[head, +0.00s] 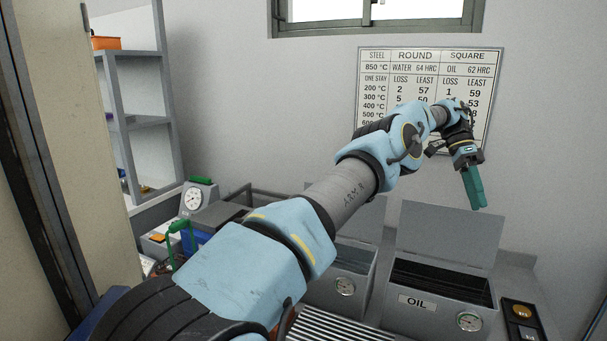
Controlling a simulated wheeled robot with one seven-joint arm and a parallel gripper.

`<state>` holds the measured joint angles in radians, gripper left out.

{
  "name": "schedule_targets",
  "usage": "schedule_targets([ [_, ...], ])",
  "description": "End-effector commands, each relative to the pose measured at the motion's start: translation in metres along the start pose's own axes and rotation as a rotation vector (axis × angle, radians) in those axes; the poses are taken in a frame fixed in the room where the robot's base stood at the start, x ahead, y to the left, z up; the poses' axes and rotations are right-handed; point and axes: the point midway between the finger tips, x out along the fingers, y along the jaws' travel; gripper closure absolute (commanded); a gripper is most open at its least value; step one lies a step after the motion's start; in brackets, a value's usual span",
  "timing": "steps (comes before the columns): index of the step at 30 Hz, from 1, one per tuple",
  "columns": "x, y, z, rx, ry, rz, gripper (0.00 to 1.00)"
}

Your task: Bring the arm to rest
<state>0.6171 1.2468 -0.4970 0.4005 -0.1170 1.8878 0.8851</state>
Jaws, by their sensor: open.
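My arm reaches from the bottom left across the view toward the upper right. My gripper (478,207) hangs at its end with teal fingers pointing down. It is in front of the wall, above the raised lid (450,234) of the oil tank. The gripper is open, and I see nothing between its fingers. From this angle the fingers overlap, so the gap between them does not show clearly.
The oil tank (436,318) stands open below the gripper, with a second tank (345,262) to its left. A wall chart (376,54) is behind the arm. A dial tester (199,193) and shelves (146,121) are at left. A dark control box (522,318) is at right.

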Motion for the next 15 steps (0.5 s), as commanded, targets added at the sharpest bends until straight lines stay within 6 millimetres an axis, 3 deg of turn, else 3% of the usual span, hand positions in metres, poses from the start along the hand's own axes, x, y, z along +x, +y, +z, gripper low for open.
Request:
schedule_targets([
  [8,-0.015,-0.002,0.017,-0.136,-0.009,-0.094,0.5],
  [11,-0.022,-0.002,0.031,-0.211,-0.009,-0.143,0.5],
  [15,-0.035,-0.002,0.069,-0.367,0.0,-0.244,0.5],
])
